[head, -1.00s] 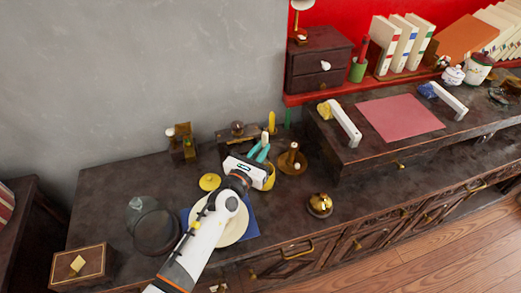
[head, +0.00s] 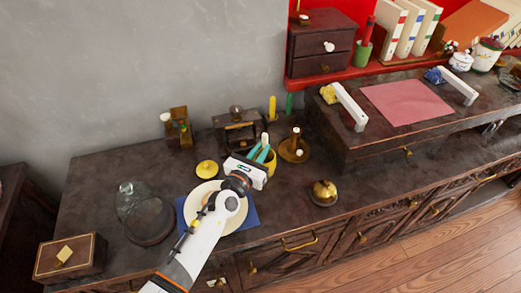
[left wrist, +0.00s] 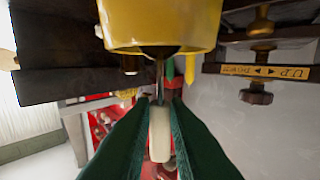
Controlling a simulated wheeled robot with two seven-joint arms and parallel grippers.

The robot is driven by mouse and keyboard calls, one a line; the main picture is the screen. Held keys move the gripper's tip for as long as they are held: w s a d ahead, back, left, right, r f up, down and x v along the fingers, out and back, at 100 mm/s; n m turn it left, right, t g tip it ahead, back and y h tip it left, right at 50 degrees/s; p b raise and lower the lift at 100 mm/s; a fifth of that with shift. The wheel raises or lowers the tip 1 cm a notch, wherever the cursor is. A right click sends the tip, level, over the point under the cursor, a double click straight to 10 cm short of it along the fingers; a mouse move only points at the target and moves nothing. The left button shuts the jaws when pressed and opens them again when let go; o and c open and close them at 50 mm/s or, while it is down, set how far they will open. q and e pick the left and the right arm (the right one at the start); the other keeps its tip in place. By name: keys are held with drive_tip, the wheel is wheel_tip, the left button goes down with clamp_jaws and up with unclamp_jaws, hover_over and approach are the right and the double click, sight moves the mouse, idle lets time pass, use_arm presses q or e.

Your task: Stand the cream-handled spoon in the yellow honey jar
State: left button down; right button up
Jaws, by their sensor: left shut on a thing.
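My left gripper (head: 262,154) is shut on the cream-handled spoon, whose cream end (head: 265,138) shows between its teal fingers. In the left wrist view the cream handle (left wrist: 160,135) is clamped between the dark green fingers (left wrist: 160,120). Its thin metal shaft runs to the mouth of the yellow honey jar (left wrist: 165,22). The spoon's bowl end is dark and partly hidden at the rim, so I cannot tell how deep it sits. In the head view the yellow jar (head: 271,160) is partly behind my gripper. My right gripper is not in view.
A yellow lid (head: 207,169) lies left of the jar. A cream plate (head: 230,218) on a blue mat is under my arm. A brown-gold candle-like stand (head: 295,150) is close right of the jar, with a brass bell (head: 324,193) nearer. A glass dome (head: 133,198) stands left.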

use_arm(q)
drive_tip(key=c, duration=1.3)
unclamp_jaws()
drive_tip(key=v, duration=1.2)
